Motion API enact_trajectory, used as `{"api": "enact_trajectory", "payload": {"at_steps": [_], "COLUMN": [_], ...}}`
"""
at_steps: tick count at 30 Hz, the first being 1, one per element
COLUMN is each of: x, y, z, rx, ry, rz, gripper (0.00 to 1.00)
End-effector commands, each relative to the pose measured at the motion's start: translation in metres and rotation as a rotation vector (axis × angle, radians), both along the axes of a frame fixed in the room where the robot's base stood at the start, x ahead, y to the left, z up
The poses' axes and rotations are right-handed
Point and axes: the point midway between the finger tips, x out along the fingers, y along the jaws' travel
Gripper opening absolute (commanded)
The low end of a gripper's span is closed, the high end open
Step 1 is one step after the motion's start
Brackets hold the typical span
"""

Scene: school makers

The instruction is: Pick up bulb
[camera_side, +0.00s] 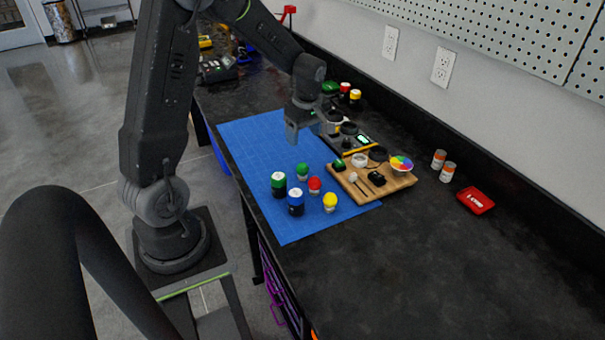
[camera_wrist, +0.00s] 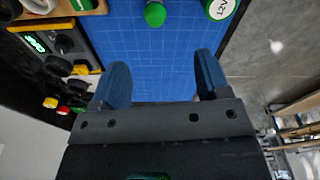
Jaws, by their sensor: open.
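Three small bulbs stand on the blue mat (camera_side: 255,150) in the side view: a green bulb (camera_side: 302,171), a red bulb (camera_side: 315,185) and a yellow bulb (camera_side: 330,203). My gripper (camera_side: 292,137) is above the far part of the mat, behind the bulbs and apart from them. In the wrist view my gripper (camera_wrist: 160,65) is open, with only bare mat between its blue fingers. The green bulb (camera_wrist: 154,14) shows beyond the fingertips at the top edge. The red and yellow bulbs are out of that view.
A green-topped cylinder (camera_side: 278,184), marked 12V in the wrist view (camera_wrist: 221,8), and a blue-topped cylinder (camera_side: 296,202) stand left of the bulbs. A wooden board (camera_side: 400,183) with parts lies right. A device with a green display (camera_wrist: 55,42) borders the mat.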

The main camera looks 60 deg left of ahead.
Motion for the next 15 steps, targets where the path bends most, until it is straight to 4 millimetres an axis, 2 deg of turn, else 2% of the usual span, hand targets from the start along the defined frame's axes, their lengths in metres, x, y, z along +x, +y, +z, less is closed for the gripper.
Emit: {"api": "enact_trajectory", "payload": {"at_steps": [9, 15], "x": [-0.002, -0.002], "y": [0.006, 0.010], "z": [-0.057, -0.079], "rx": [-0.003, 0.000], "ry": [0.004, 0.001], "rz": [0.002, 0.000], "gripper": [0.69, 0.69]}}
